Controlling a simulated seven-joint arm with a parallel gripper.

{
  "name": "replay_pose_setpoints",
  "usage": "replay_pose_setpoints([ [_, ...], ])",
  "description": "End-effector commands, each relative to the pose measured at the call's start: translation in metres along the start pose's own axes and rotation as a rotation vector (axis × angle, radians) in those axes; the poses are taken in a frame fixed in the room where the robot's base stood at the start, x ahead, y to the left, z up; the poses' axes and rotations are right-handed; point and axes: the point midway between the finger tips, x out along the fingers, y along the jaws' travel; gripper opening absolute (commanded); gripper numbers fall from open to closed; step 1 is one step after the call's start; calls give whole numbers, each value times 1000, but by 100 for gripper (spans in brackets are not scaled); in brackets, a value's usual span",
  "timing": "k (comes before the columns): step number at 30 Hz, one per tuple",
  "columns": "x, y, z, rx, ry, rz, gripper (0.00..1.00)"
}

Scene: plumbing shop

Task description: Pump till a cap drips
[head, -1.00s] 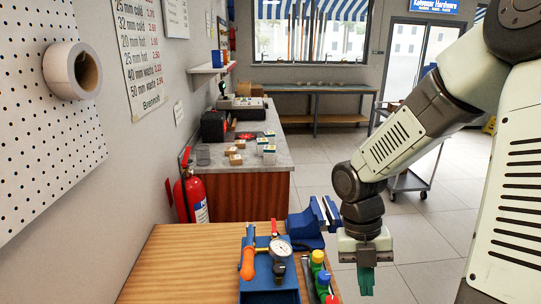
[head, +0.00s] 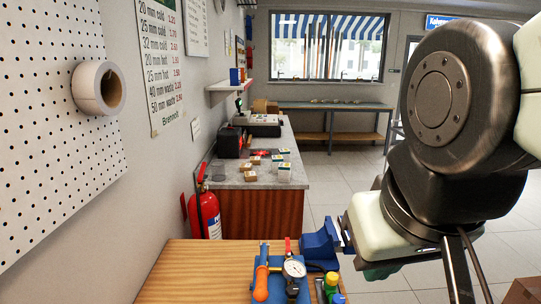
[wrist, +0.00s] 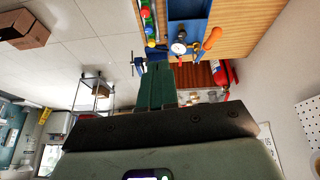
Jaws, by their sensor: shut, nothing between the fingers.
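A blue test pump (head: 268,293) stands on the wooden bench, with an orange-gripped handle (head: 261,283), a red lever (head: 288,246) and a round white gauge (head: 294,268). The wrist view shows its blue tank (wrist: 188,10), gauge (wrist: 178,48) and orange grip (wrist: 212,38). Coloured caps (head: 331,280) sit right of the pump; in the wrist view green, red, blue and yellow caps (wrist: 148,22) form a row. No drip can be made out. My gripper (head: 385,271) is shut and empty, right of the bench and apart from the pump; its green fingers (wrist: 160,85) show in the wrist view.
A blue vise (head: 320,246) is fixed at the bench's right far corner, between my gripper and the pump. A fire extinguisher (head: 205,214) stands by the wall behind the wooden bench (head: 190,270). The bench's left part is clear.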

Motion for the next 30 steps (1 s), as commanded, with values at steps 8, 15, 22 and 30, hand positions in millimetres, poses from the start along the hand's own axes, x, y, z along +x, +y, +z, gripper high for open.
replay_pose_setpoints([
  [8,3,-16,-24,56,-13,-47,0],
  [15,57,-55,-78,67,-204,-71,0],
  [22,125,-103,-105,75,-365,-58,0],
  [30,164,-130,-109,80,-439,-39,0],
])
